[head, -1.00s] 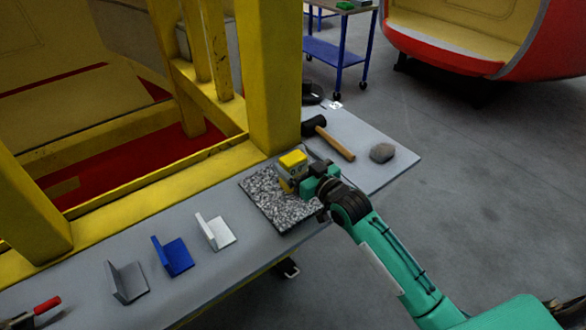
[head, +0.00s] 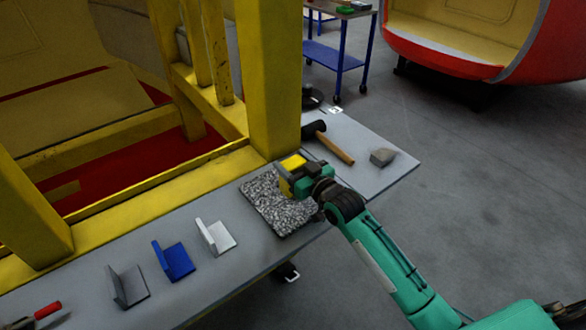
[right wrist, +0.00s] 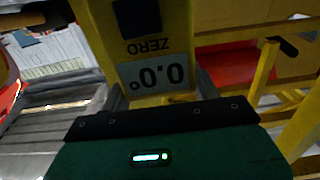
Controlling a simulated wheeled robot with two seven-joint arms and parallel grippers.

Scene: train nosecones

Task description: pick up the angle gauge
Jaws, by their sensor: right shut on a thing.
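The angle gauge (head: 293,162) is a small yellow block at the back right part of a speckled granite plate (head: 262,203). My right gripper (head: 296,182) is shut on it, reaching in from the right. In the right wrist view the gauge (right wrist: 155,45) stands between the two fingers, with its "ZERO" label and 0.0° display upside down. I cannot tell whether the gauge touches the plate or is just above it. My left gripper is not in view.
A grey workbench (head: 215,268) carries grey (head: 128,288), blue (head: 174,260) and white (head: 215,236) angle brackets, a hammer (head: 335,147), a grey lump (head: 382,157) and a red-handled tool (head: 47,309). A yellow post (head: 268,80) rises close behind the plate. Floor lies open at right.

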